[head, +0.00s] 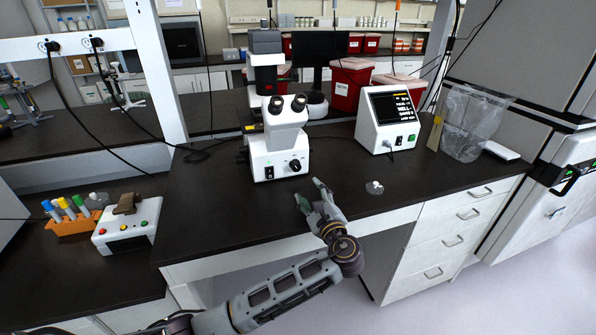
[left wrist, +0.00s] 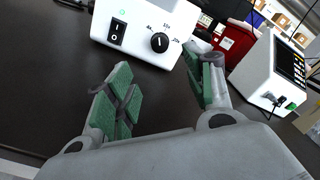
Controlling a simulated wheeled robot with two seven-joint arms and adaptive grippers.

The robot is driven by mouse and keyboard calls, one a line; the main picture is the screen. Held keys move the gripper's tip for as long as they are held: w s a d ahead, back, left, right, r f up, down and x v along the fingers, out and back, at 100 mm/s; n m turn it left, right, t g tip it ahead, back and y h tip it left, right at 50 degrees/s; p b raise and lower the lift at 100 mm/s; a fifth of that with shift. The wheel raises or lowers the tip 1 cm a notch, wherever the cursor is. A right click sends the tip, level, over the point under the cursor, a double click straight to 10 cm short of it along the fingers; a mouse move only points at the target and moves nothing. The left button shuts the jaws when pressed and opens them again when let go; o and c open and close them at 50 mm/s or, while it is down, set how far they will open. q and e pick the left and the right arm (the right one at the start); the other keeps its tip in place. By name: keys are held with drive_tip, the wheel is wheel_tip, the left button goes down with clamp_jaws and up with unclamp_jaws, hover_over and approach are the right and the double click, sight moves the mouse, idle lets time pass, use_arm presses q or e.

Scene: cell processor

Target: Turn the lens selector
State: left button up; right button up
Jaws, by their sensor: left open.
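The white microscope (head: 277,139) stands on the dark bench in the head view. Its lens selector (head: 295,165) is a black round knob on the front of the base. In the left wrist view the lens selector (left wrist: 160,42) shows a white pointer line and magnification marks around it, with a black power switch (left wrist: 117,32) to its left. My left gripper (head: 314,191) is in front of the microscope base, just below and right of the knob, apart from it. Its green-padded fingers (left wrist: 160,90) are spread open with nothing between them. My right gripper is not in view.
A white controller with a screen (head: 388,120) stands right of the microscope. A small clear dish (head: 374,188) lies on the bench right of my left gripper. Red bins (head: 350,85) stand behind. A clear bag (head: 465,125) is at the right.

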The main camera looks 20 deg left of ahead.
sight(297, 169)
use_arm(q)
drive_tip(key=shift+x, duration=6.7)
drive_tip(key=c, duration=1)
